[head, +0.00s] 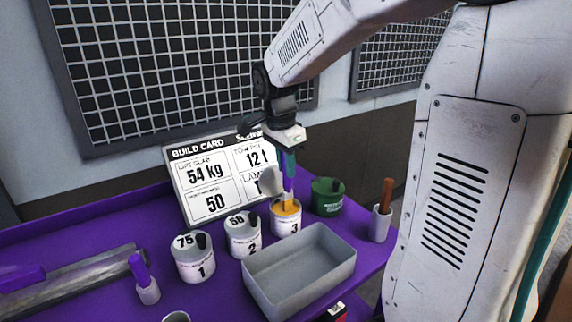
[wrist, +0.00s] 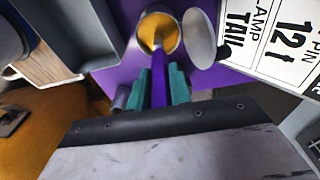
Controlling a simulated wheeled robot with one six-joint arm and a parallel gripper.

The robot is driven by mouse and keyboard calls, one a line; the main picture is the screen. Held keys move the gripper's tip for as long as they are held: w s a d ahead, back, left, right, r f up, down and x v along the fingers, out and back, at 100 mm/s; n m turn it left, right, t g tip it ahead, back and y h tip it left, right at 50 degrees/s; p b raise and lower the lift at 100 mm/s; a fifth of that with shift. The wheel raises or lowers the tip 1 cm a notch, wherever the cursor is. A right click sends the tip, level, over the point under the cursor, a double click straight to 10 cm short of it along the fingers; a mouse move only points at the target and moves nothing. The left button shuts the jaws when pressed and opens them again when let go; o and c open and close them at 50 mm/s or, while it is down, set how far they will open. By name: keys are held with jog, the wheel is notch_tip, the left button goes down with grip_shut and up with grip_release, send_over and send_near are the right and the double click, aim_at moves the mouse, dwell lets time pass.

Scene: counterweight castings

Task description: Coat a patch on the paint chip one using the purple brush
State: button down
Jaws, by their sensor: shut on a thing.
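My gripper (head: 287,160) points down over the white pot marked 3 (head: 287,226), its teal fingers shut on the purple brush (wrist: 158,75). The brush's lower end reaches into the open mouth of pot 3, which holds orange-yellow paint. The wrist view shows the same paint (wrist: 158,30) around the brush end; the bristles are hard to make out. A pale round lid (head: 271,181) stands tilted up beside the mouth, and it also shows in the wrist view (wrist: 199,38). I cannot make out paint chip one in either view.
White pots 1 (head: 194,262) and 2 (head: 243,238) stand left of pot 3, a green pot (head: 327,199) right. A grey tray (head: 300,285) lies in front. Two holders (head: 148,292) (head: 380,228) hold purple-handled and brown-handled tools. A build card (head: 212,185) stands behind.

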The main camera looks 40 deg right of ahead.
jog(key=shift+r, duration=3.45)
